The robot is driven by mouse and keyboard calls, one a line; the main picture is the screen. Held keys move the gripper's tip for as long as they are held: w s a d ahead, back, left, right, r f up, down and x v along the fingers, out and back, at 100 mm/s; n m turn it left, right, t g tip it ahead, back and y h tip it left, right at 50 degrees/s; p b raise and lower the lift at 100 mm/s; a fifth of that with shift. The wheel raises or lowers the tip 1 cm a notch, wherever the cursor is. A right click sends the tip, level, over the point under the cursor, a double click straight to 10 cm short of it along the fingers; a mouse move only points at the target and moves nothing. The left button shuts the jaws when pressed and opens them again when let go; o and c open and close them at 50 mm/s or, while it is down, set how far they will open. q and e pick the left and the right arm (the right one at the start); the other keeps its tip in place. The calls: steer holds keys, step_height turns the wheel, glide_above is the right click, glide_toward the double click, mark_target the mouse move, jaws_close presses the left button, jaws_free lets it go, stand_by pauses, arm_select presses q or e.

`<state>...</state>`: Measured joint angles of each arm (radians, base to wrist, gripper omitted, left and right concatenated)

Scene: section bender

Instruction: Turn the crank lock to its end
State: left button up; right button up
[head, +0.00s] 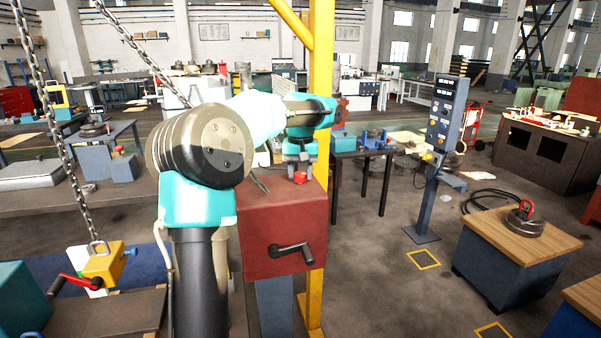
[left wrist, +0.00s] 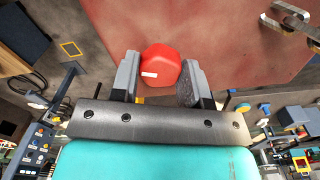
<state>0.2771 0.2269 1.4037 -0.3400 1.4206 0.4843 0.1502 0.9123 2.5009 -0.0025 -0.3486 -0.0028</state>
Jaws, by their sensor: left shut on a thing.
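The red knob (head: 300,177) sits on the top of a dark red box (head: 262,215); I take it to be the crank lock. My left gripper (head: 300,160) reaches over the box from the left and is shut on the knob. In the left wrist view the red faceted knob (left wrist: 160,66), with a small white mark, lies between the two fingers of the gripper (left wrist: 160,80). My right gripper is not in view.
A yellow post (head: 321,90) rises close behind the box. A control pedestal (head: 436,140) stands to the right. A wood-topped block (head: 515,235) is at right. A chain (head: 55,125) hangs at left above a yellow block (head: 103,265).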

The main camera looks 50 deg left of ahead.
mark_target(300, 173)
arm_select(q)
steer(key=shift+m, duration=0.5)
steer(key=m, duration=0.3)
steer(key=shift+m, duration=2)
steer(key=o, duration=0.9)
steer(key=shift+r, duration=0.1)
step_height(300, 173, up, 17)
steer(key=shift+r, duration=0.15)
